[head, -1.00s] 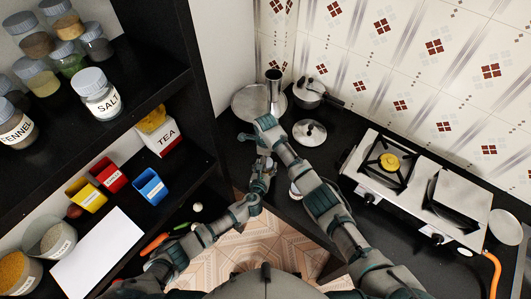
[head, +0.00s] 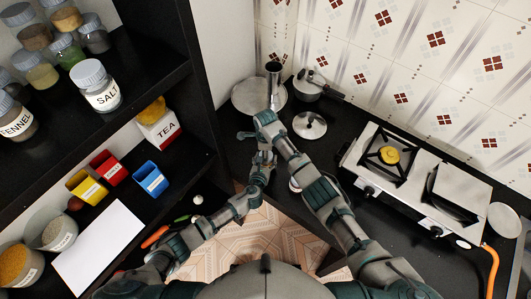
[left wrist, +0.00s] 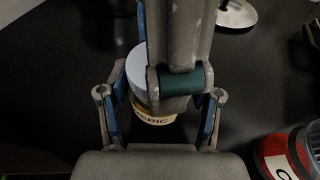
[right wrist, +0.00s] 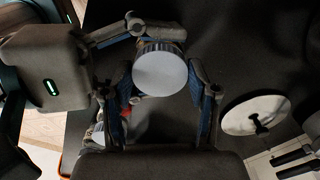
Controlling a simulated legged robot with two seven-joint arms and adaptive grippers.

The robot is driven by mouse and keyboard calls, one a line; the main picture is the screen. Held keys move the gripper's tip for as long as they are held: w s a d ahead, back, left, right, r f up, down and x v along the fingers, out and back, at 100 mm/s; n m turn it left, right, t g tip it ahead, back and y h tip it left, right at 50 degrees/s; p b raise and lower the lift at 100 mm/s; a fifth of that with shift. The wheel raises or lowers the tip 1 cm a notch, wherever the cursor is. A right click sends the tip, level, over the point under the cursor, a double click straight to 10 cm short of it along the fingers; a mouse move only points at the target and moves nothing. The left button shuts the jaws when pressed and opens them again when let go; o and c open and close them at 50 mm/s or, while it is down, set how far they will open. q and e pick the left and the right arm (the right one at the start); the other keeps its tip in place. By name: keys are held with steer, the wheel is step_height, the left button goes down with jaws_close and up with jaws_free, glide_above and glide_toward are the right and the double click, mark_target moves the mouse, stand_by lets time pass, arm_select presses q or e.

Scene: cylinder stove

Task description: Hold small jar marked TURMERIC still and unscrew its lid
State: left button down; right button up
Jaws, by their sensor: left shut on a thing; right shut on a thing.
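The small jar (left wrist: 158,120) shows in the left wrist view, with a cream label of which I read only "ERIC". Its pale grey lid (left wrist: 136,65) is on top, partly hidden by my right gripper. The lid also shows from above in the right wrist view (right wrist: 160,72). My left gripper (left wrist: 160,108) is shut around the jar's body, one finger on each side. My right gripper (right wrist: 165,95) is shut on the lid. In the head view my left gripper (head: 263,162) and right gripper (head: 255,136) meet above the counter, and the jar is hidden there.
A steel pot lid (head: 309,125), plate (head: 248,97) and pan (head: 312,88) lie behind the grippers. The stove (head: 430,180) is at right, a loaded shelf (head: 200,150) at left.

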steer(key=n, duration=0.4)
steer(key=shift+w+d+n, duration=0.15)
steer(key=shift+n, duration=0.25)
steer(key=o, duration=1.3)
